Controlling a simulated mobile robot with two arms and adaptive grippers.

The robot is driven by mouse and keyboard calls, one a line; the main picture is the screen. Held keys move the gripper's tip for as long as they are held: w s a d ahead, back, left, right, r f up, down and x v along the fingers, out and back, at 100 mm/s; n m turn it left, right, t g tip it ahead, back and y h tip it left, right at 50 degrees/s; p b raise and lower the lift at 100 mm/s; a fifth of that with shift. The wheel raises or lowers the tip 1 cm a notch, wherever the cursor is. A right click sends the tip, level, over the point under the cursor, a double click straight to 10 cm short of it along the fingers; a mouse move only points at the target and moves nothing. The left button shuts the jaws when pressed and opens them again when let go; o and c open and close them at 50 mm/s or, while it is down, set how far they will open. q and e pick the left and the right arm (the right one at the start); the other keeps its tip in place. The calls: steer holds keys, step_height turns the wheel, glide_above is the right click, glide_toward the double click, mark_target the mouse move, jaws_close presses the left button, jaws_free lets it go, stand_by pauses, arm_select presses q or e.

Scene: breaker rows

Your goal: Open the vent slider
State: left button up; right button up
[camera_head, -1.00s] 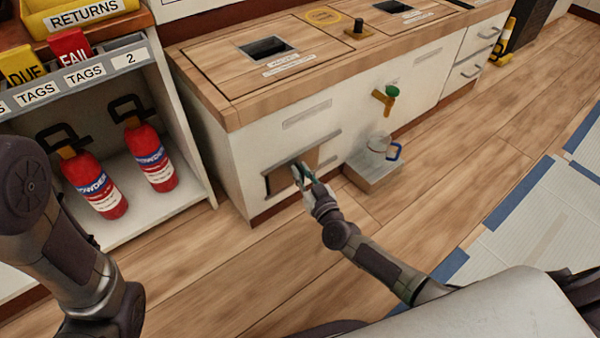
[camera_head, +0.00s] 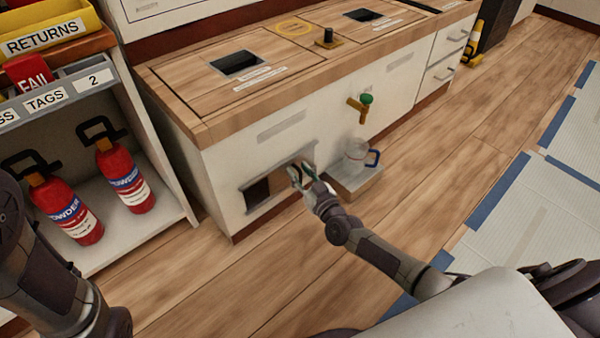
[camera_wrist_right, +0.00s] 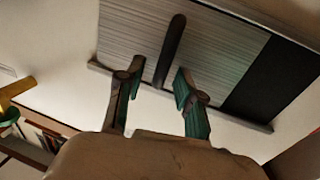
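The vent slider (camera_wrist_right: 135,45) is a grey slatted panel with a dark bar handle (camera_wrist_right: 171,48). It sits in a frame low on the white cabinet front, with a dark opening (camera_head: 257,193) beside it, left in the head view. The opening (camera_wrist_right: 270,80) is on the right in the wrist view. My right gripper (camera_wrist_right: 157,80) is at the panel, its fingers apart on either side of the handle, with visible gaps; contact is not clear. In the head view my right gripper (camera_head: 301,176) hides part of the panel. My left arm shows at left; its gripper is out of frame.
A tap (camera_head: 361,102) with a green knob and a clear jug (camera_head: 356,154) on a low ledge (camera_head: 352,184) stand just right of the vent. Fire extinguishers (camera_head: 125,178) stand on the shelf at left. Wood floor in front is open.

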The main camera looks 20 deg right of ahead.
steer(key=shift+s+f, duration=0.1)
steer(key=shift+s, duration=0.25)
steer(key=s+d, duration=0.1)
steer(key=s, duration=1)
steer(key=shift+d, duration=0.4)
